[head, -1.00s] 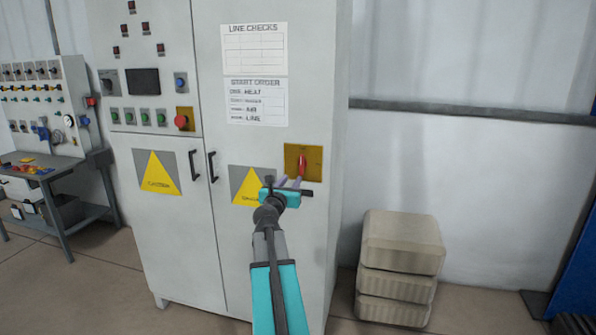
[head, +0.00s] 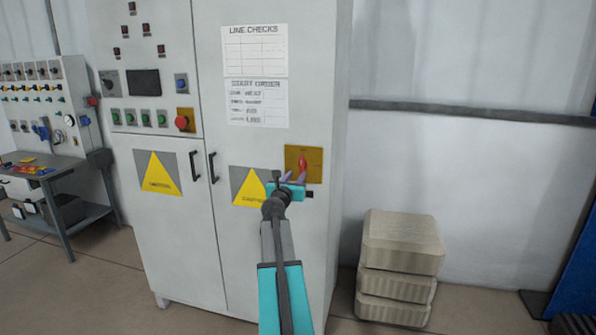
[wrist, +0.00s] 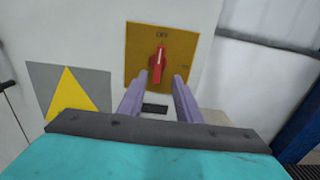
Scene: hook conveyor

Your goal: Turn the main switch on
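The main switch is a red rotary handle (head: 302,163) on a yellow-brown plate (head: 316,155) on the right door of a grey cabinet. In the wrist view the red handle (wrist: 158,64) stands nearly upright, pointing at the label "OFF" above it. My gripper (head: 293,178) is just in front of and below the handle. In the wrist view its two purple fingers (wrist: 157,80) are apart, one to each side of and below the handle, with nothing between them. I cannot tell how far the tips are from the plate.
The grey cabinet (head: 240,200) has door handles, yellow warning triangles (head: 158,172) and a red push button (head: 182,122). Stacked beige blocks (head: 402,245) stand on the floor to its right. A workbench (head: 50,180) is at the left. The space before the cabinet door is clear.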

